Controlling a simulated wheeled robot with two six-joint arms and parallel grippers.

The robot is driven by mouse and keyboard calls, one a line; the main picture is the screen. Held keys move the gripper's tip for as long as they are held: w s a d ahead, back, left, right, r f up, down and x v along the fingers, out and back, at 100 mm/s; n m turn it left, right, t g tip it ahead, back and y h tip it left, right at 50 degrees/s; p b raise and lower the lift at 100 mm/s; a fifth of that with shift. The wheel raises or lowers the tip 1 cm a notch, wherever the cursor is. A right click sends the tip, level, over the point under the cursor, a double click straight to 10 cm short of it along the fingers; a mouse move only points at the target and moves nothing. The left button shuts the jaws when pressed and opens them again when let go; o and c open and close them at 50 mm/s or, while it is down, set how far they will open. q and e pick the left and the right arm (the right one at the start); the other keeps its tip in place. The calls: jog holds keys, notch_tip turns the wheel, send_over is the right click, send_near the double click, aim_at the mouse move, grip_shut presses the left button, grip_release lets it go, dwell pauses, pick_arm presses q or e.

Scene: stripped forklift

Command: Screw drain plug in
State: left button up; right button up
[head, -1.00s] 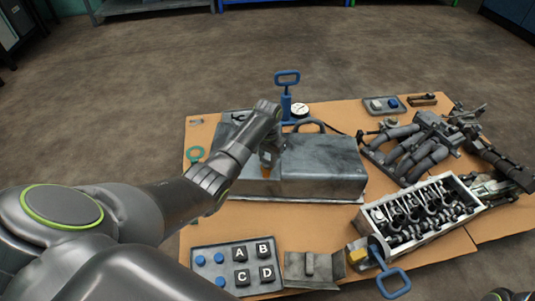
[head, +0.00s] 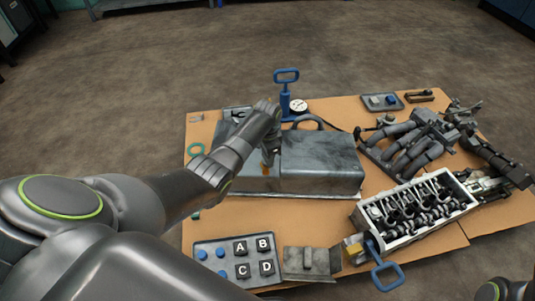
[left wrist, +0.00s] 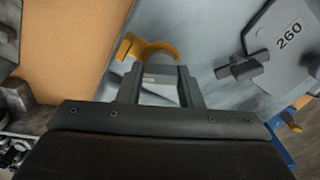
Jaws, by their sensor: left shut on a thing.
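The grey metal pan (head: 325,165) lies on the cardboard-covered table, with a handle on its top. My left gripper (head: 268,162) reaches down at the pan's left part; my own arm hides much of that area. In the left wrist view, the two fingers of my left gripper (left wrist: 161,85) are closed on a small light-grey piece (left wrist: 160,73), which seems to be the drain plug. A curved orange part (left wrist: 150,47) stands just beyond the fingertips, over the grey pan surface (left wrist: 205,40). The plug's thread and hole are hidden. My right gripper is not visible.
A blue-handled tool (head: 286,95) and a round gauge (head: 299,105) stand behind the pan. A tray with blue pieces and lettered blocks (head: 235,283) lies in front. The engine block (head: 415,210) and pipes (head: 410,145) fill the right side.

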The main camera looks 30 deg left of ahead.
pick_arm(q)
jog(key=shift+r+m+p, duration=0.1)
jog(key=shift+m+p, duration=0.35)
jog(key=shift+m, duration=0.55)
jog(key=m, duration=0.3)
jog(key=shift+p, duration=0.35)
jog(key=o, duration=0.8)
jog(key=shift+s, duration=0.1)
jog(key=shift+o, duration=0.2)
notch_tip(320, 180, up, 4)
jog(key=p, duration=0.5)
jog(key=shift+r, duration=0.2)
jog(key=shift+d, duration=0.1)
jog(key=shift+f, duration=0.1)
jog(key=o, duration=0.6)
jog(key=shift+c, duration=0.2)
